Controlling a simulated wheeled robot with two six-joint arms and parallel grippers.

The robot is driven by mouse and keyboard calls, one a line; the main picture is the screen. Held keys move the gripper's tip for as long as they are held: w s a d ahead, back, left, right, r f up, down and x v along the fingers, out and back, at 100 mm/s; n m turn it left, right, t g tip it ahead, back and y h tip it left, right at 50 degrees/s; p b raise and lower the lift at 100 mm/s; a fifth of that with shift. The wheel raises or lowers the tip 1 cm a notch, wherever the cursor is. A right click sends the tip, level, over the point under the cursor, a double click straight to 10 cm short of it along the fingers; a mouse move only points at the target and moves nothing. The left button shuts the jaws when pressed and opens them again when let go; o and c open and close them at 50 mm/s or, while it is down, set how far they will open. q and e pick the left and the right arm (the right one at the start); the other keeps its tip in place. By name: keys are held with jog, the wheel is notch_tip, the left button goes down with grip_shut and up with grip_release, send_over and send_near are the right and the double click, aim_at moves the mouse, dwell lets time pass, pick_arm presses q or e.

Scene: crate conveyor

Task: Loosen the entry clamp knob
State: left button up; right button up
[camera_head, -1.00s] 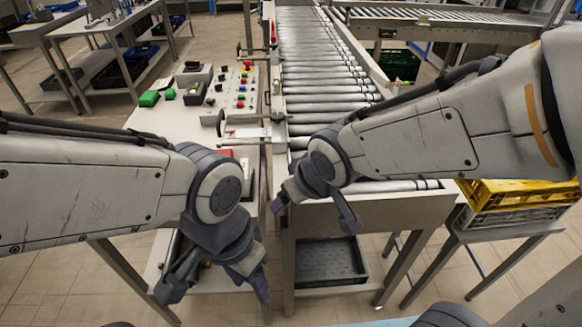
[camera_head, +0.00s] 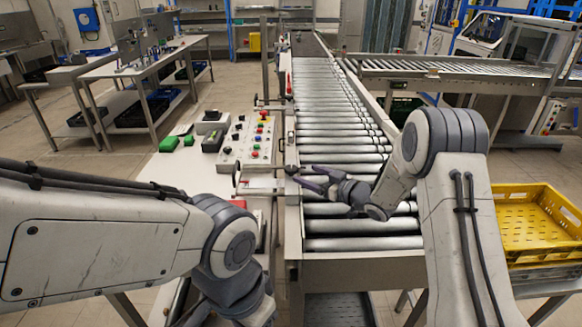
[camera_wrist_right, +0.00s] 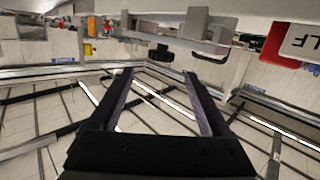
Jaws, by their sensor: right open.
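A near clamp (camera_head: 262,190) reaches from the control table to the left rail of the roller conveyor, with a small round piece at its left end; I cannot tell which part is the knob. My right gripper (camera_head: 308,178) is over the rollers just right of it, pointing left, fingers apart. In the right wrist view the open, empty fingers (camera_wrist_right: 158,74) point toward a grey metal bracket (camera_wrist_right: 203,30). A small dark knob-like part (camera_wrist_right: 161,53) shows beyond the fingertips, apart from them. My left gripper (camera_head: 215,310) is low at the bottom edge, its fingertips cut off.
A control box (camera_head: 247,142) with coloured buttons sits on the table left of the conveyor (camera_head: 335,131). A second clamp (camera_head: 272,101) is farther up the rail. A yellow crate (camera_head: 535,240) stands at the right. The rollers are empty.

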aim_at(291, 168)
jog(key=w+a+y+p, duration=0.1)
jog(key=w+a, duration=0.1)
jog(key=w+a+f+y+p, duration=0.1)
jog(key=w, duration=0.1)
jog(key=w+a+f+p, duration=0.1)
jog(key=w+a, duration=0.1)
jog(key=shift+a+n+y, duration=0.3)
jog(key=shift+y, duration=0.1)
jog(key=shift+c, duration=0.4)
grip_shut()
jog(key=shift+f+n+g+y+b, duration=0.1)
jog(key=shift+n+g+y+b, duration=0.2)
jog(key=shift+g+b, duration=0.35)
jog(key=shift+n+g+y+b, duration=0.35)
jog(key=shift+n+y+b, duration=0.05)
jog(key=shift+b, duration=0.2)
